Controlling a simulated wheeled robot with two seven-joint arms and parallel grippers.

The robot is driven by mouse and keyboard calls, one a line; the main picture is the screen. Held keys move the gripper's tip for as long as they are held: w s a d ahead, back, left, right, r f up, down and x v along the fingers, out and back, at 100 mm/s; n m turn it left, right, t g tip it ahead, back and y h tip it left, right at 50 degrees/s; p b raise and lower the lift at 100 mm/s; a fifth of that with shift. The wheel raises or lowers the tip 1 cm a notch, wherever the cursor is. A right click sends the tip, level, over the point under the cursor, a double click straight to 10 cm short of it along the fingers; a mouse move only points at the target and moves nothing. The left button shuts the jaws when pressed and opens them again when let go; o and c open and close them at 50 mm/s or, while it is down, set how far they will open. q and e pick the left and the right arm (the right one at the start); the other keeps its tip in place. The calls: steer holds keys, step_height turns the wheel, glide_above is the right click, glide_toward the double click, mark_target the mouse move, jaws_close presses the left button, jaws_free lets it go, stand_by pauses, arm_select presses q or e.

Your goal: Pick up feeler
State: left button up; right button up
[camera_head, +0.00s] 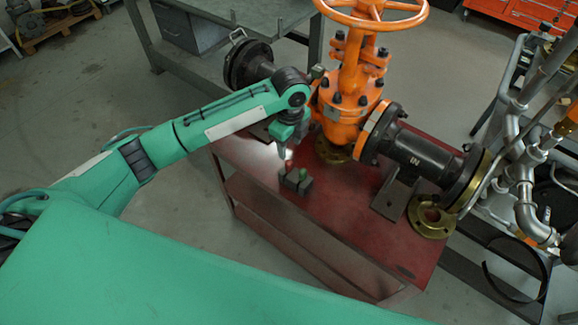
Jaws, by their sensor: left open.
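A small dark block-like object (299,184) with a green and a reddish spot at its top stands on the red bench top (350,221). It is the likeliest feeler in view, but it is too small to tell for sure. My left gripper (284,156) points down just above and behind this object. It is open, with its fingers small and partly blurred against a bright patch on the bench. I cannot tell whether a fingertip touches the object. My right gripper is not in view.
An orange gate valve (343,100) with a handwheel (372,12) stands close to the right of my left gripper. A dark flanged pipe (424,155) runs right from it. A brass flange (432,217) lies on the bench. The bench's front right is clear.

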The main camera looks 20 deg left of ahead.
mark_target(289, 161)
arm_select(q)
step_height(289, 161, down, 10)
steer(key=shift+w+a+f+p, duration=0.15)
steer(key=shift+f+p, duration=0.1)
steer(key=shift+p, duration=0.2)
steer(key=c, duration=1.1)
